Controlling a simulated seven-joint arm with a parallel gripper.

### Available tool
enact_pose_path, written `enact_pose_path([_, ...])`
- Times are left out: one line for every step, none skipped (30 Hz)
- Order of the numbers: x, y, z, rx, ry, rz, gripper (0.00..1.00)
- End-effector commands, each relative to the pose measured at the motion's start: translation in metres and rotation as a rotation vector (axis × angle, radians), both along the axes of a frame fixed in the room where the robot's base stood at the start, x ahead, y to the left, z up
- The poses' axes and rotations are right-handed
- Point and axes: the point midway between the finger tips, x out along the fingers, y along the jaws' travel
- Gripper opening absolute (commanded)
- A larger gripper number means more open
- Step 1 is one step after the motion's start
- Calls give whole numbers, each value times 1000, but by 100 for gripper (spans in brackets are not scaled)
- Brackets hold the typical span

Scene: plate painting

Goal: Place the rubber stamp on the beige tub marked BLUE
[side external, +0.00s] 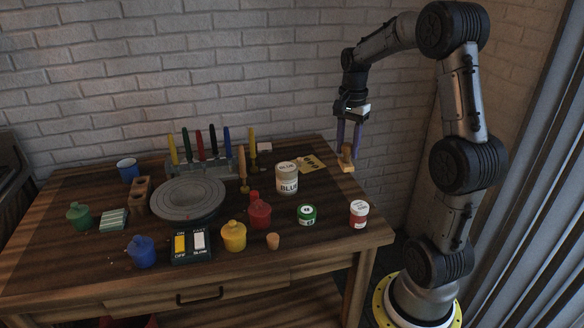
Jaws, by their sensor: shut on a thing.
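My gripper (348,150) is shut on the rubber stamp (346,163), a small wooden piece with a flat, light base. The stamp hangs upright near the right back edge of the table, and it seems to be above the surface. The beige tub marked BLUE (287,186) stands on the table, left of and a little nearer than the stamp. Its pale lid is on, and the lid top looks clear. The gripper is apart from the tub.
A green-labelled jar (307,214) and a red-labelled jar (359,213) stand in front. A red pot (259,213), a yellow pot (233,236) and a grey turntable (188,199) are left.

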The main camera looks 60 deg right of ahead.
Motion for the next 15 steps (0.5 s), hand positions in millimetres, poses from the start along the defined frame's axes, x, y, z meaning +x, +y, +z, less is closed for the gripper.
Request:
enact_pose_path([19,7,11,-2,-3,4,0])
enact_pose_path([27,11,17,-1,-2,4,0])
enact_pose_path([37,16,23,-1,-1,13,0])
enact_pose_path([45,20,28,-1,-2,18,0])
enact_pose_path([51,24,30,0,0,34,0])
enact_pose_path([59,28,34,0,0,52,0])
enact_pose_path([64,32,35,0,1,66,0])
enact_pose_path([68,35,37,1,1,78,0])
enact_pose_path([71,38,37,1,3,91,0])
enact_pose_path([73,40,36,2,3,97,0])
enact_pose_path([75,41,35,2,4,103,0])
enact_pose_path([79,41,33,2,4,108,0])
enact_pose_path([82,40,32,2,3,110,0])
enact_pose_path([86,38,29,2,4,111,0])
enact_pose_path([92,35,26,2,4,111,0])
